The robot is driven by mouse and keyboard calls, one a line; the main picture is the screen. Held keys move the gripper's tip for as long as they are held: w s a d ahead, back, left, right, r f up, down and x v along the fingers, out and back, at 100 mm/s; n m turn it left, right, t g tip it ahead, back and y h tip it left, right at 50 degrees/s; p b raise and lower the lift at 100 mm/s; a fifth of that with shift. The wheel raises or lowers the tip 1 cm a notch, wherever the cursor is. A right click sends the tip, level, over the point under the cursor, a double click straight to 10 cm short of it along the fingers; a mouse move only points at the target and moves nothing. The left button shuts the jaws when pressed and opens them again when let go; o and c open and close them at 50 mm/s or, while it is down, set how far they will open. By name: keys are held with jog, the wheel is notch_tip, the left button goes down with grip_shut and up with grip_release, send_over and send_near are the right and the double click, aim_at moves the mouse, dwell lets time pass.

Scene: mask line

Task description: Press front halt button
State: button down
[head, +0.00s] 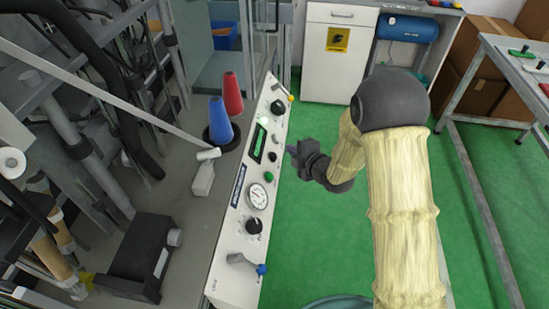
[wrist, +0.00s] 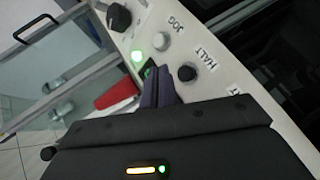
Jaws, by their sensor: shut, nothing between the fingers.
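The halt button is a small black round button (head: 272,157) on the white control panel (head: 232,268). In the wrist view the black button (wrist: 187,73) sits beside the printed word HALT. My gripper (head: 291,150) is just right of the panel in the head view, close to the button. In the wrist view its shut fingers (wrist: 160,84) hold nothing and appear just left of the button. I see a gap in the picture between fingertips and button, but cannot tell their depth. The button's face is uncovered.
A pale JOG button (wrist: 161,41), a lit green lamp (wrist: 137,56) and a black knob (wrist: 118,17) are close by on the panel. Blue (head: 218,120) and red (head: 233,95) cones stand behind.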

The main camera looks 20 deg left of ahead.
jog(key=shift+s+a+f+b, duration=0.25)
jog(key=shift+a+f+b, duration=0.8)
jog(key=shift+a, duration=0.15)
jog(key=shift+a+f, duration=0.1)
dwell(1.1)
jog(key=shift+s+a+f+b, duration=0.1)
jog(key=shift+a+f+b, duration=0.1)
jog(key=shift+b, duration=0.3)
jog(key=shift+s+a+f+b, duration=0.1)
jog(key=shift+a+f+b, duration=0.15)
jog(key=shift+a+b, duration=0.15)
dwell(0.6)
jog(key=shift+d+r, duration=0.55)
jog(key=shift+d, duration=0.1)
dwell(0.4)
jog(key=d+r+p, duration=0.1)
jog(key=d, duration=0.1)
jog(key=w+d+r+p, duration=0.1)
jog(key=d+r, duration=0.1)
jog(key=shift+w+r, duration=0.1)
dwell(0.3)
